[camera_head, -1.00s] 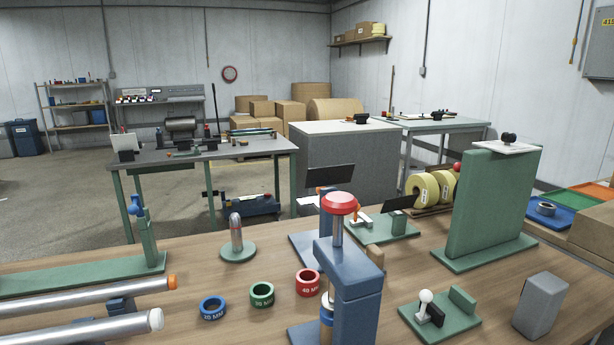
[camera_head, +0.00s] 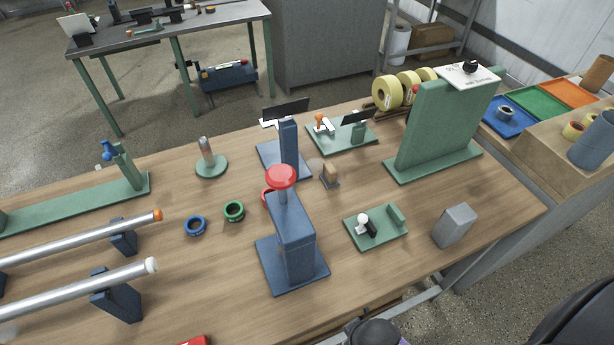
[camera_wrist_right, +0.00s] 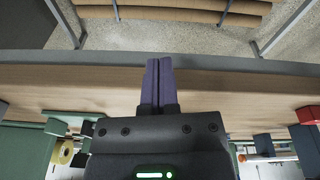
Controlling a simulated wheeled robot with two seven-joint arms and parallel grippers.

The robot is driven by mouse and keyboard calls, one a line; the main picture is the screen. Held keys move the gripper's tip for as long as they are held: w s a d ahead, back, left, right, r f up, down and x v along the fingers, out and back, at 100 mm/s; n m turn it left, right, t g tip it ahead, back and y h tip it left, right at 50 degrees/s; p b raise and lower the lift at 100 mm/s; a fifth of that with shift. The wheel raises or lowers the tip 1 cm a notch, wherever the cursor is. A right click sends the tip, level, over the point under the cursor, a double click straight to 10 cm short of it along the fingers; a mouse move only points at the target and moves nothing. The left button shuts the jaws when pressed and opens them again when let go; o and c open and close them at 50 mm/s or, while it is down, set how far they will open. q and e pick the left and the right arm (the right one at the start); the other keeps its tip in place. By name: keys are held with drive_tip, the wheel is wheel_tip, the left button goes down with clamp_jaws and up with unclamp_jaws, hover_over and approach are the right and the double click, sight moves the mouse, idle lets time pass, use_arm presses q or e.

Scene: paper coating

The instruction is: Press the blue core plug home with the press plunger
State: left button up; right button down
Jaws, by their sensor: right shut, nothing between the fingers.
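The press (camera_head: 292,240) stands on its blue base plate in the middle of the wooden table in the head view. Its plunger has a red knob (camera_head: 281,176) on top, raised above the blue press body on a metal shaft. I cannot make out the blue core plug; the press body hides the spot under the plunger. My right gripper (camera_wrist_right: 158,65) is shut and empty, its purple fingers together in the right wrist view, near the table's edge. A dark part of my right arm shows at the bottom edge of the head view. My left gripper is not in view.
Left of the press lie a blue ring (camera_head: 195,226), a green ring (camera_head: 234,211) and a partly hidden red ring. Silver rollers (camera_head: 90,280) lie further left. A green fixture (camera_head: 375,226) and grey block (camera_head: 454,226) stand right. A tall green panel (camera_head: 432,130) stands behind.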

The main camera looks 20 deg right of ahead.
drive_tip(key=w+a+r+n+y+p, duration=0.1)
drive_tip(key=w+a+r+n+p, duration=0.15)
drive_tip(key=r+p, duration=0.6)
drive_tip(key=w+a+r+n+t+y+p, duration=0.1)
drive_tip(key=w+a+r+p, duration=0.25)
drive_tip(key=r, duration=0.95)
drive_tip(key=w+a+r+n+y+p, duration=0.1)
drive_tip(key=w+a+r+n+p, duration=0.3)
drive_tip(key=r, duration=0.7)
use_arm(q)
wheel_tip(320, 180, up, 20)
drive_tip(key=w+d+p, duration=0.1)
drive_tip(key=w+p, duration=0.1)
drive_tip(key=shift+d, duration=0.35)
use_arm(e)
drive_tip(key=w+d+r+n+g, duration=0.1)
drive_tip(key=w+d+r+n, duration=0.1)
drive_tip(key=w, duration=0.4)
drive_tip(key=w+d+r+n+g, duration=0.1)
drive_tip(key=w+d+r+n, duration=0.1)
drive_tip(key=w+d, duration=0.3)
drive_tip(key=w+n, duration=0.1)
drive_tip(key=w, duration=0.1)
drive_tip(key=shift+w, duration=0.3)
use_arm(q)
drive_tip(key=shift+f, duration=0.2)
use_arm(e)
drive_tip(key=shift+f, duration=0.15)
